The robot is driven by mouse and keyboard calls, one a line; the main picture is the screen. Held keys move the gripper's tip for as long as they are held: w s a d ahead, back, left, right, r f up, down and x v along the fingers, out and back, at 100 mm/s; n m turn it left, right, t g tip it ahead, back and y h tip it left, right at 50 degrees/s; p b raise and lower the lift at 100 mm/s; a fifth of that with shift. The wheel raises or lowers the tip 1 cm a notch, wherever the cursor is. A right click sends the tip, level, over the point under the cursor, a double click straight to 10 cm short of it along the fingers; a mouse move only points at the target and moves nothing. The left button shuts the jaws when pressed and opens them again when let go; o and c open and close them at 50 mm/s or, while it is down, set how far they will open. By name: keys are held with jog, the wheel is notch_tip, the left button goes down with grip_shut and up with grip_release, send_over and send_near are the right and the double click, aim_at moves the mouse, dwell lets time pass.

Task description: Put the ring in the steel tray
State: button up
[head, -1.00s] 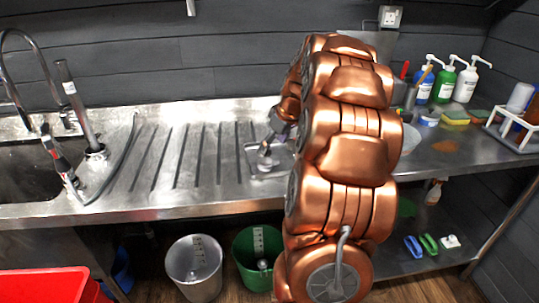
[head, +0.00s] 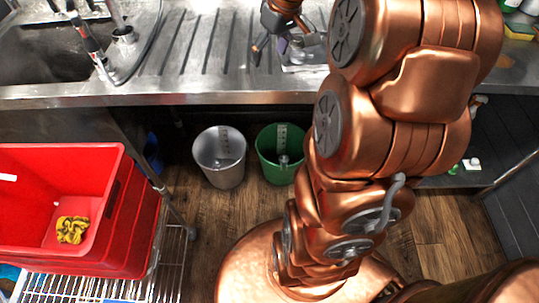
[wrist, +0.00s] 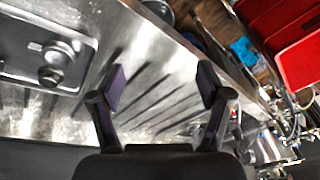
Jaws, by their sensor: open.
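The steel tray (wrist: 20,66) lies on the metal drainboard at the left of the wrist view. It also shows in the head view (head: 306,68), partly hidden by my arm. Small round steel pieces (wrist: 58,52) sit in it. I cannot tell whether one of them is the ring, and I make out no separate ring elsewhere. My gripper (wrist: 162,82) is open and empty above the grooved drainboard, beside the tray. In the head view my gripper (head: 270,48) is at the tray's left, near the counter's front.
The sink (head: 45,52) with its sprayer is at the left. A grey bucket (head: 220,160) and a green bucket (head: 280,155) stand under the counter. A red crate (head: 60,160) holding a yellow cloth (head: 72,229) sits on a wire rack.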

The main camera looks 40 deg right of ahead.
jog(key=s+a+f+g, duration=0.1)
jog(key=s+a, duration=0.4)
jog(key=a, duration=0.4)
jog(key=s+a+f+g, duration=0.1)
jog(key=s+a+f, duration=0.2)
jog(key=s, duration=0.6)
jog(key=s+a+f+m+g+h, duration=0.1)
jog(key=s+a+f+g, duration=0.1)
jog(key=s+a, duration=0.5)
jog(key=s+f, duration=0.1)
jog(key=s, duration=0.2)
jog(key=shift+s+f+g, duration=0.25)
jog(key=shift+g, duration=0.05)
notch_tip(320, 180, up, 10)
jog(key=p, duration=0.9)
jog(key=shift+f, duration=0.2)
